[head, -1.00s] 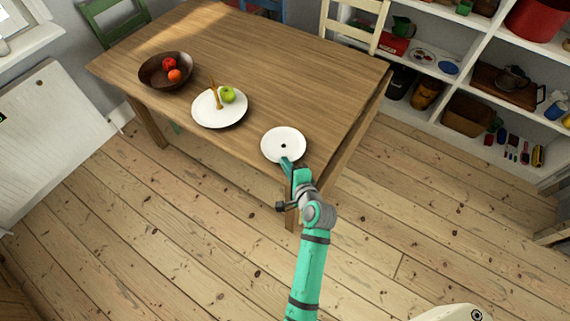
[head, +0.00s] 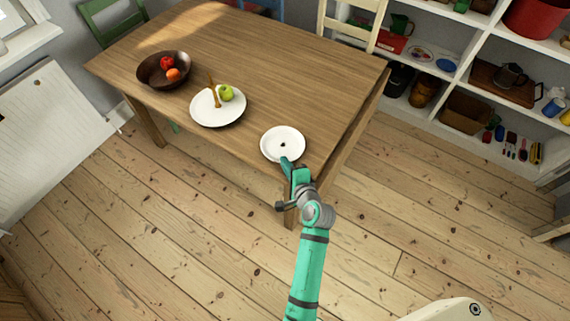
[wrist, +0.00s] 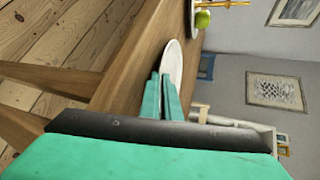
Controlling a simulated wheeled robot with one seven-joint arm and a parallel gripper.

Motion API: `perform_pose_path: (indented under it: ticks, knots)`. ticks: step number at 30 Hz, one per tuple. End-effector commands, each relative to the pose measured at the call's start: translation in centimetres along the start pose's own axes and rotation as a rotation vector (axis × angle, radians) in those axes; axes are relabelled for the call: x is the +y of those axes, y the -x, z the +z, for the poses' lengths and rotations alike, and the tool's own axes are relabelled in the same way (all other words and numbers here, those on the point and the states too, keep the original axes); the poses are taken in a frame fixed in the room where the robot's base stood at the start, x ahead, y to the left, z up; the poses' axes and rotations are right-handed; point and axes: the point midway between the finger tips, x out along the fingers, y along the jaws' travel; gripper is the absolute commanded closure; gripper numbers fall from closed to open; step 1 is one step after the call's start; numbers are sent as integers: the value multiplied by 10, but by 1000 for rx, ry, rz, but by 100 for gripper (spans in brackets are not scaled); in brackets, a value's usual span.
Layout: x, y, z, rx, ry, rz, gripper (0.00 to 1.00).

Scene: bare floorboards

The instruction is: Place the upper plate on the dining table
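A white plate (head: 270,150) with a small dark mark at its middle is at the near right corner of the wooden dining table (head: 230,55). It is level, on or just above the tabletop; I cannot tell if it touches. My gripper (head: 286,163) is at its near rim. In the wrist view the two teal fingers (wrist: 161,78) are close together on the rim of the plate (wrist: 175,62). A second white plate (head: 232,117) to the left on the table carries a green apple (head: 226,93) and a brown upright thing (head: 213,92).
A dark brown bowl (head: 150,72) with red and orange fruit stands at the table's left. A cream chair (head: 350,30) and a green chair (head: 112,22) stand beyond the table. White shelves (head: 468,60) are at the right. The table's middle and right are clear.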

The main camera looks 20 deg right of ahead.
Motion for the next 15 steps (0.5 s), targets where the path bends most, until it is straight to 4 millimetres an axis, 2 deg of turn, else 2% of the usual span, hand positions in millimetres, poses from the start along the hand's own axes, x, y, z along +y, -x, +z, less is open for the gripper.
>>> perform_pose_path:
  ticks: [1,14,15]
  knots:
    - [9,-2,0,-1,-3,15,100]
    - [15,-3,-2,2,-3,22,100]
    - [15,-3,-2,2,-3,23,92]
